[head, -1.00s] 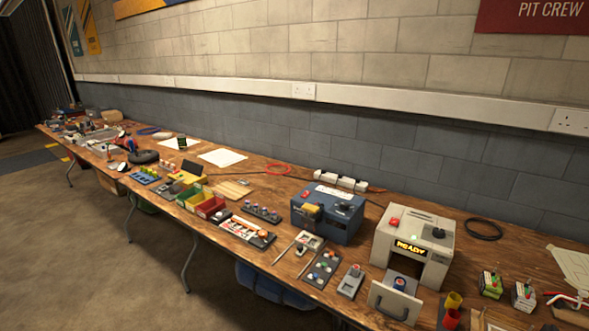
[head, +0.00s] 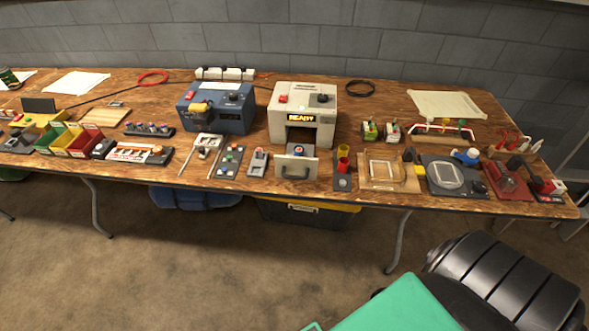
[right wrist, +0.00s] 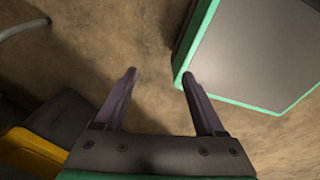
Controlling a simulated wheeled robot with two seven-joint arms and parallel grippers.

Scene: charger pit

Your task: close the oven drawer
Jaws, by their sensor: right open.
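The oven is a cream box (head: 302,114) with a lit READY panel, standing on the wooden table in the head view. Its drawer (head: 296,167) is pulled out at the front, with a dark handle on its pale front plate. A round part with a blue top shows in the drawer behind that plate. My right gripper (right wrist: 158,76) is open and empty in the right wrist view, over the brown floor and away from the oven. My left gripper is not in view.
A blue machine (head: 216,108) stands left of the oven. A dark stand with red and yellow cups (head: 343,170) sits close to the drawer's right. A grey device (head: 258,162) lies to its left. A yellow-lidded bin (head: 308,213) is under the table. Floor in front is clear.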

